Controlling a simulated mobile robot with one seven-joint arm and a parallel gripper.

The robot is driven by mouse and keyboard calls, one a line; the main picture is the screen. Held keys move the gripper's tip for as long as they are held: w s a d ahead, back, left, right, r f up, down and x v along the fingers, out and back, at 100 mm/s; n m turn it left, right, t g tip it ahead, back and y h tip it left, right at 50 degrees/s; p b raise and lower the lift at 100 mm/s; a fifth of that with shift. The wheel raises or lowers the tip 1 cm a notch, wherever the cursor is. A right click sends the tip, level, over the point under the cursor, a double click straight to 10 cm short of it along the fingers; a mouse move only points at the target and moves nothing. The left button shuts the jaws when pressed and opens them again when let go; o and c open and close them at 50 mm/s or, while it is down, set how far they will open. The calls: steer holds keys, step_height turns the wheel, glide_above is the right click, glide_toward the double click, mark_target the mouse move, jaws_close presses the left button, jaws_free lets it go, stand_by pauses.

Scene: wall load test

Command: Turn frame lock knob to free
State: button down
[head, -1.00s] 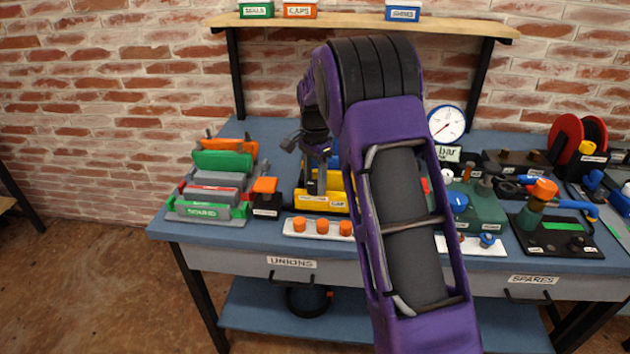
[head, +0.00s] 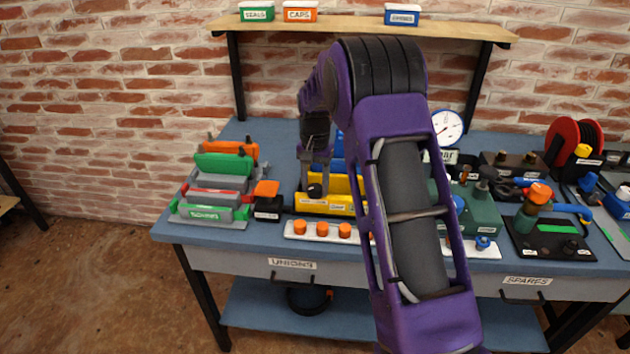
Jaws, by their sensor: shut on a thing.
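A yellow frame (head: 342,205) with white labels stands on the blue workbench, left of my purple arm. A small dark round knob (head: 315,190) is at its front face, taken as the frame lock knob. My gripper (head: 315,184) points down over the left part of the frame and is shut on this knob. The fingertips are small here and partly blend with the dark knob. The labels are too small to read, so the knob's marked position cannot be told. My arm hides the right end of the frame.
A white strip with orange caps (head: 322,230) lies in front of the frame. A small black block with an orange top (head: 267,200) and a green-and-grey rack (head: 213,195) stand left. A pressure gauge (head: 447,128) and green fixture (head: 478,212) are right.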

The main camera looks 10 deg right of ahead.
mark_target(315, 187)
steer(key=n+p, duration=0.1)
steer(key=n, duration=0.4)
steer(key=shift+r+n, duration=0.1)
steer(key=shift+n, duration=0.2)
steer(key=n+p, duration=0.1)
steer(key=n, duration=0.4)
steer(key=shift+p, duration=0.35)
steer(key=shift+n, duration=0.4)
steer(key=shift+c, duration=1.4)
jaws_free()
step_height(315, 187, up, 17)
steer(key=p, duration=0.1)
steer(key=shift+r, duration=0.15)
